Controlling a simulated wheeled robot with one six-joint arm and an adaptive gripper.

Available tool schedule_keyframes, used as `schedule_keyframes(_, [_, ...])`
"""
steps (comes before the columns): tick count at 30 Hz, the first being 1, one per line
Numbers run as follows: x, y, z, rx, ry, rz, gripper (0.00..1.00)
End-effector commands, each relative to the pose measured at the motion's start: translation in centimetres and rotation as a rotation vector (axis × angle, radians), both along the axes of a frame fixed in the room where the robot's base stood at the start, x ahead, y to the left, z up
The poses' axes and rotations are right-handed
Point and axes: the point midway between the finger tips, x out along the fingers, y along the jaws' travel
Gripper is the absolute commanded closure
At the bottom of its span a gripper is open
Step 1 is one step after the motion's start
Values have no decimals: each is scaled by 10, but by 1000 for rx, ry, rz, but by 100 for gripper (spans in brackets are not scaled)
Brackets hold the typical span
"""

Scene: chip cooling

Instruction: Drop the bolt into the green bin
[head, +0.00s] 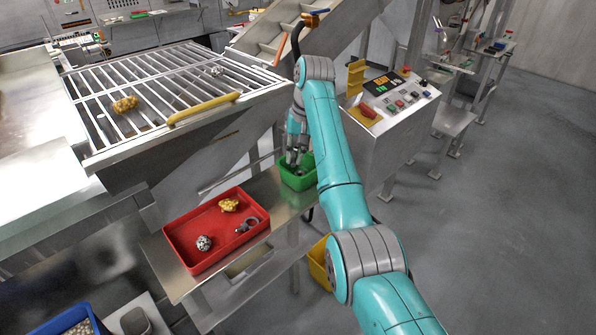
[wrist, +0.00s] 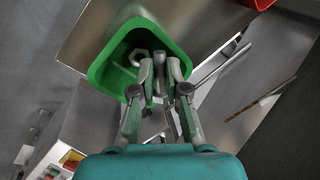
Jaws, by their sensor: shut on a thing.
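The green bin (head: 311,184) stands on the metal bench to the right of the red tray. It fills the upper middle of the wrist view (wrist: 103,66), open towards my camera. My gripper (head: 292,163) points down over the bin, with its fingertips at the bin's opening. In the wrist view my gripper (wrist: 161,70) is shut on a grey metal piece, the bolt (wrist: 159,77), mostly hidden by the fingers. A grey hexagonal shape (wrist: 138,56) shows against the bin's inside, left of the fingertips. I cannot tell whether it is part of the bolt.
The red tray (head: 182,242) holds a gold lump, a speckled ball and a grey metal part. A slatted rack (head: 150,82) with a yellow handle stands behind. A control panel (head: 392,98) stands at the right. A yellow bin (head: 318,264) is below the bench.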

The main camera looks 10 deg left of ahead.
Motion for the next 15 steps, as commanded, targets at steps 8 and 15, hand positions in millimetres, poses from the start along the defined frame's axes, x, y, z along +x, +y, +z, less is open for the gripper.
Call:
schedule_keyframes(8, [-3,1,-15,0,-1,2,100])
schedule_keyframes(15, [-3,1,-16,0,-1,2,100])
